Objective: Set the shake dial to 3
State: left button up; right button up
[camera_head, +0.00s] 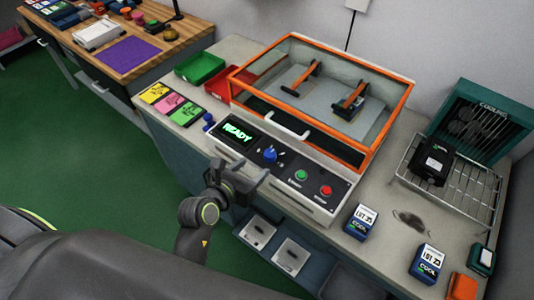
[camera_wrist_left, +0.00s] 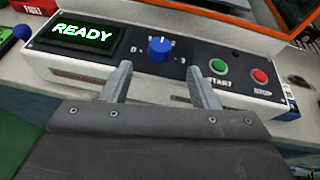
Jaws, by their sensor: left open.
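The shake dial is a blue knob (camera_head: 270,155) on the black front panel of the orange-framed shaker box (camera_head: 372,146). It also shows in the left wrist view (camera_wrist_left: 159,48), between my two fingers and beyond their tips. Its exact setting is too small to read. My left gripper (camera_head: 242,178) is open and empty, in front of the panel and just short of the dial; its fingers (camera_wrist_left: 163,82) are spread wide. A lit display (camera_head: 236,133) left of the dial reads READY. My right gripper is not in view.
A green START button (camera_head: 301,175) and a red STOP button (camera_head: 326,190) sit right of the dial. Blue boxes (camera_head: 360,222) stand on the counter at the right, near a wire rack (camera_head: 462,190). Coloured cards (camera_head: 171,104) and trays lie at the left.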

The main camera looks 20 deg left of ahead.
aim_at(265, 156)
pick_arm(q)
jog(key=x, duration=0.8)
jog(key=shift+w+f+p, duration=0.15)
jog(key=shift+w+p, duration=0.2)
jog(key=shift+p, duration=0.05)
jog(key=shift+c, duration=0.3)
jog(key=c, duration=0.9)
jog(key=shift+m+h, duration=0.3)
jog(key=shift+a+f+m+g+h+b, duration=0.15)
jog(key=shift+m+g+h+b, duration=0.25)
jog(key=shift+m+h+b, duration=0.55)
jog(key=m+g+h+b, duration=0.2)
jog(key=m+b, duration=0.1)
jog(key=b, duration=0.1)
jog(key=m+g+h+b, duration=0.2)
jog(key=m+g+b, duration=0.1)
jog(key=b, duration=0.2)
jog(key=w+m+g+h+b, duration=0.1)
jog(key=m+g+h+b, duration=0.1)
jog(key=m+h+b, duration=0.1)
jog(key=shift+a+f+g+b, duration=0.15)
jog(key=shift+a+g+b, duration=0.25)
jog(key=shift+b, duration=0.4)
jog(key=shift+r+m+g+b, duration=0.2)
jog(key=shift+m+g+b, duration=0.45)
jog(key=shift+b, duration=0.45)
